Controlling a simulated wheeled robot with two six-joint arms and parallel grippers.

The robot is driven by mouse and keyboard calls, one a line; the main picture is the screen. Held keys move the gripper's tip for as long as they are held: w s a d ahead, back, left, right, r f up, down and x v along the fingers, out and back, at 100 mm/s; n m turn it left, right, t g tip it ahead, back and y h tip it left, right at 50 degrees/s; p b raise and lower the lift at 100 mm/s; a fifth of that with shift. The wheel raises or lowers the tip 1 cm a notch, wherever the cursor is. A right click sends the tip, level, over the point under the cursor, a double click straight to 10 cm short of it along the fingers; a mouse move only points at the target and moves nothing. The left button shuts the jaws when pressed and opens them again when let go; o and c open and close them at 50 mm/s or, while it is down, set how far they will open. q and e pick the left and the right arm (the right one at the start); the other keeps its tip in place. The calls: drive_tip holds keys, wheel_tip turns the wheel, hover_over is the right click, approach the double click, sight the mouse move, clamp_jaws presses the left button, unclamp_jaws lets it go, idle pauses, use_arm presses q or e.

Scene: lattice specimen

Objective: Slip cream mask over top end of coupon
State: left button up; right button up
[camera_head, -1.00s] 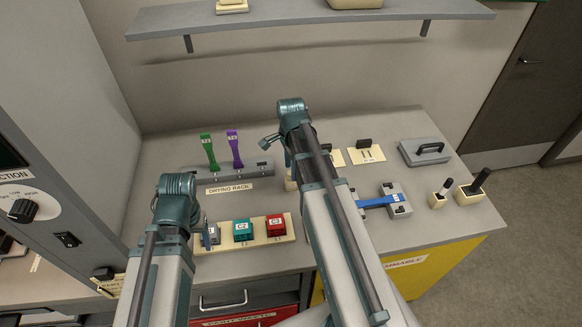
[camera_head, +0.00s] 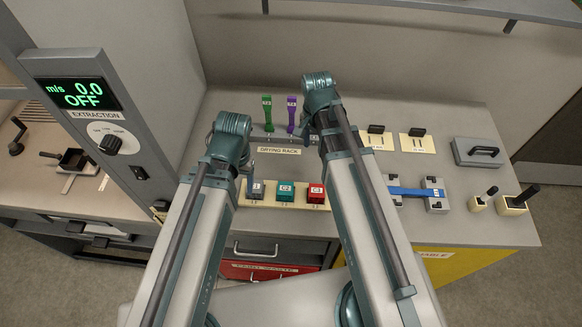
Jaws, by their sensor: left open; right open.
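A green coupon (camera_head: 267,113) and a purple coupon (camera_head: 291,113) stand upright in the grey drying rack (camera_head: 262,140). A blue coupon (camera_head: 406,191) lies flat across two grey blocks (camera_head: 435,196) at the right. I cannot tell which cream thing is the mask; cream plates with black handles (camera_head: 376,142) (camera_head: 418,145) lie behind the blue coupon. My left gripper (camera_head: 249,187) is open and mostly hidden behind its arm, near the grey block in the cream tray. My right gripper (camera_head: 309,134) is open, mostly hidden behind its arm, by the rack's right end.
A cream tray (camera_head: 243,202) holds grey, teal and red (camera_head: 316,192) blocks near the front edge. A grey case (camera_head: 477,152) and two cream blocks with black pegs (camera_head: 514,204) stand at the right. The extraction panel (camera_head: 90,110) rises at the left. A shelf hangs above.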

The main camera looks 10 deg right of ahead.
drive_tip(key=s+a+n, duration=0.9)
drive_tip(key=a+n, duration=0.2)
drive_tip(key=n, duration=0.2)
drive_tip(key=shift+s+n+h, duration=0.3)
drive_tip(key=shift+n, duration=0.1)
drive_tip(key=shift+a, duration=0.1)
wheel_tip(320, 180, down, 6)
drive_tip(key=b, duration=0.6)
drive_tip(key=shift+r, duration=0.15)
drive_tip(key=shift+o, duration=0.6)
